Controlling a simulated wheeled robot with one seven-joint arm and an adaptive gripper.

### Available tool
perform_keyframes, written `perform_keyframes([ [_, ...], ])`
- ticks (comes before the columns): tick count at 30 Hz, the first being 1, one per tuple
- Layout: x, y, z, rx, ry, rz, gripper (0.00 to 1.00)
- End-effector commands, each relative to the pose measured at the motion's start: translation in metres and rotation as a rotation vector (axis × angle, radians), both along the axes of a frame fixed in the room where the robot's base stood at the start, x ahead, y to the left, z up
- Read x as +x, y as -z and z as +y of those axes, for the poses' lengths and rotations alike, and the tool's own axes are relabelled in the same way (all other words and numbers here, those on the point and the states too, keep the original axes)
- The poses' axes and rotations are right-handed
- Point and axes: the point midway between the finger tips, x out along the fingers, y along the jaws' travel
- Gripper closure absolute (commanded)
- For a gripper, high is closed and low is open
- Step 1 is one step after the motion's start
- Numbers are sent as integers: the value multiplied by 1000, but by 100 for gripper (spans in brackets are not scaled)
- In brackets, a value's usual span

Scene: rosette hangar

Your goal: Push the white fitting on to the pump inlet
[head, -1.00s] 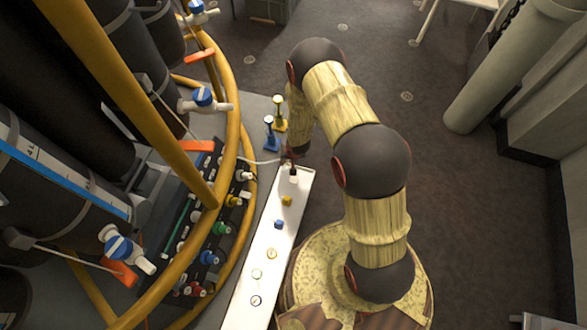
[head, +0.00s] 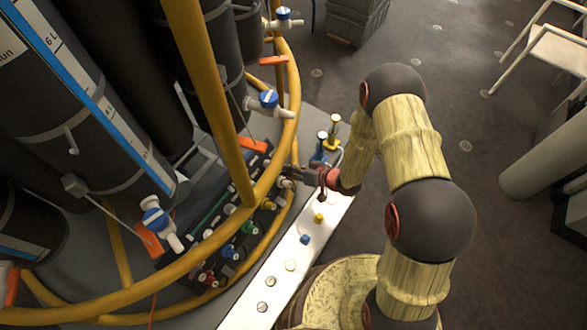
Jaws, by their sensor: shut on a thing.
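My gripper (head: 291,174) reaches left from the arm's end to the upper end of the dark pump panel (head: 240,205). It is shut on the white fitting, which is small and mostly hidden by the fingers. White ports (head: 285,184) show at this end of the panel, just below the fingertips. I cannot tell which is the pump inlet, or whether the fitting touches it.
A white strip (head: 262,307) holds a yellow fitting (head: 319,217), a blue fitting (head: 305,239) and pale rings. Curved yellow rails (head: 285,130) run close around the panel. Blue and yellow posts (head: 334,132) stand behind the gripper.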

Motion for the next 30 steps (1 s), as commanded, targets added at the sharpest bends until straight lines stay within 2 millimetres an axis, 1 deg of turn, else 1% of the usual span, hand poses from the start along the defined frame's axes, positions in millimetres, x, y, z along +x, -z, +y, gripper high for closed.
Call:
perform_keyframes([
  [6,10,11,14,-1,0,1,100],
  [15,20,22,28,-1,1,0,100],
  [30,23,24,31,-1,2,1,100],
])
